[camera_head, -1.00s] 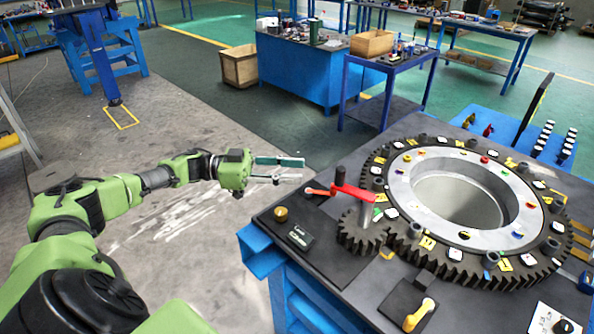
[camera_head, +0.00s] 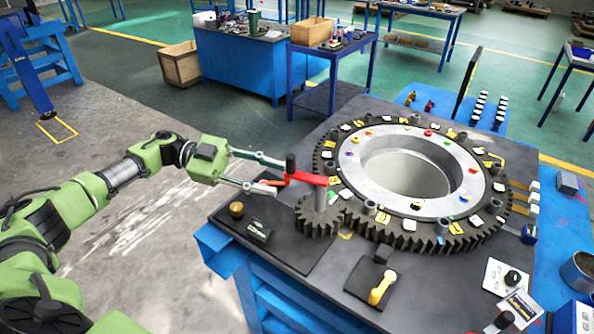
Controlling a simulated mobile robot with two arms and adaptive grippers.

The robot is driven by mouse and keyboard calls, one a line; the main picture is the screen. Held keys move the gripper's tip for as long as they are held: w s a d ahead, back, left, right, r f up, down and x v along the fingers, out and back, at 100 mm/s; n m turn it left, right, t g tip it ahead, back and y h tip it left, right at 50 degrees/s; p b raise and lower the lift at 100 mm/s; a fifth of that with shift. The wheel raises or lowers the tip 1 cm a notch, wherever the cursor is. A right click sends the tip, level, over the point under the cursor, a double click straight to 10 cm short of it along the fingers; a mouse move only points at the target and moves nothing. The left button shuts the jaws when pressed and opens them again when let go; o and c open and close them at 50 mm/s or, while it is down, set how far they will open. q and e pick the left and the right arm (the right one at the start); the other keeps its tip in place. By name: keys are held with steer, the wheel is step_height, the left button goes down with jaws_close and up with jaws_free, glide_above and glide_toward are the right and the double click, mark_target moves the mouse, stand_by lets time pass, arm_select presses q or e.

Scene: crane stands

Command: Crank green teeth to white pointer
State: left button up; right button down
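The red crank (camera_head: 312,179) stands on a small dark pinion (camera_head: 320,222), with an upright black handle (camera_head: 291,163) at its left end. The pinion sits against the big toothed ring (camera_head: 455,236). A small green mark (camera_head: 333,197) shows on the ring's side near the pinion. My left gripper (camera_head: 282,177) is open, its two fingers pointing right. Its fingertips are at the crank's handle end, one above and one below in the picture; contact cannot be told. Which part is the white pointer I cannot tell. My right gripper is out of view.
A yellow-handled lever (camera_head: 382,287) and a brass knob (camera_head: 236,209) sit on the front of the bench. Pale blocks on bars (camera_head: 526,197) stand right of the ring. A black upright panel (camera_head: 466,76) stands behind. The floor left of the bench is clear.

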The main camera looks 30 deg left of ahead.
arm_select(q)
steer(key=s+d+m+g+y, duration=0.2)
steer(key=d+m+g+y, duration=0.15)
steer(key=d+m, duration=0.35)
steer(key=m+t+y+b, duration=0.2)
steer(key=m+t+y, duration=0.3)
steer(key=m+y, duration=0.6)
glide_toward(290, 156)
steer(key=shift+n+y, duration=0.4)
steer(key=shift+y, duration=0.25)
steer(key=x, duration=0.3)
steer(key=p+x, duration=0.1)
steer(key=x, duration=0.3)
steer(key=d+p+x, duration=0.1)
steer(key=x, duration=0.2)
steer(key=shift+w+d+f, duration=0.1)
steer(key=shift+f, duration=0.1)
jaws_close()
